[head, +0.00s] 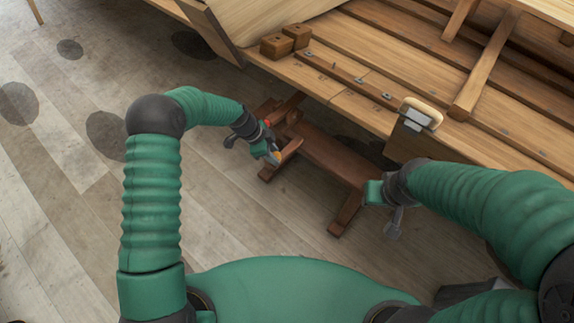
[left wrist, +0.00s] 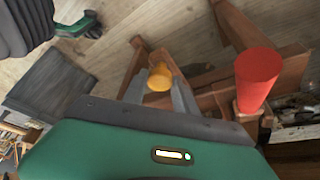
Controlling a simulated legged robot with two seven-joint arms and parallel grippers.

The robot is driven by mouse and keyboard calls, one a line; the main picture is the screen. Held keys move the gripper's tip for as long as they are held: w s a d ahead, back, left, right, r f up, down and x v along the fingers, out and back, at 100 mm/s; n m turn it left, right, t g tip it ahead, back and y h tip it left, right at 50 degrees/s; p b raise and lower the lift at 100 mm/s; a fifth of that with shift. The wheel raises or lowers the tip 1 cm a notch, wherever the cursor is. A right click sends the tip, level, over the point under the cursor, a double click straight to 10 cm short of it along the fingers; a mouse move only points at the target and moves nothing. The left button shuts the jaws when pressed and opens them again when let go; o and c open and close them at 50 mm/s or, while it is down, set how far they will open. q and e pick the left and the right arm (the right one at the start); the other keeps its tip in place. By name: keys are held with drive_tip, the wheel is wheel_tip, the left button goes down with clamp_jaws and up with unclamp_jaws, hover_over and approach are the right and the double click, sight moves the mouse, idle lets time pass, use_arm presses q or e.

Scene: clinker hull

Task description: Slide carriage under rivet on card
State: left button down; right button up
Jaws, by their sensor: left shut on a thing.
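A dark reddish-brown wooden stand with a long flat beam (head: 325,152) sits on the floor beneath the hull's edge. I take the carriage to be part of its left end, but cannot make out its outline. My left gripper (head: 274,156) is there, its fingers shut on a yellow knob (left wrist: 159,78). A red knob (left wrist: 257,80) stands beside it, to the right in the left wrist view. My right gripper (head: 393,222) hangs by the beam's right end; its fingers are too unclear to judge. Small rivets (head: 360,79) dot the hull's plank. I cannot single out the card or its rivet.
The planked hull (head: 400,55) overhangs the stand. A pale-topped metal block (head: 416,117) sits on the near edge at right. The plank floor (head: 60,190) is open at left.

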use_arm(q)
drive_tip(key=shift+w+a+r, duration=0.15)
drive_tip(key=shift+w+a, duration=0.15)
drive_tip(key=shift+w, duration=0.15)
drive_tip(key=shift+d, duration=0.1)
drive_tip(key=c, duration=1.4)
unclamp_jaws()
drive_tip(key=o, duration=0.4)
drive_tip(key=shift+s, duration=0.1)
drive_tip(key=p+v, duration=0.3)
drive_tip(key=v, duration=1.3)
drive_tip(key=shift+r, duration=0.3)
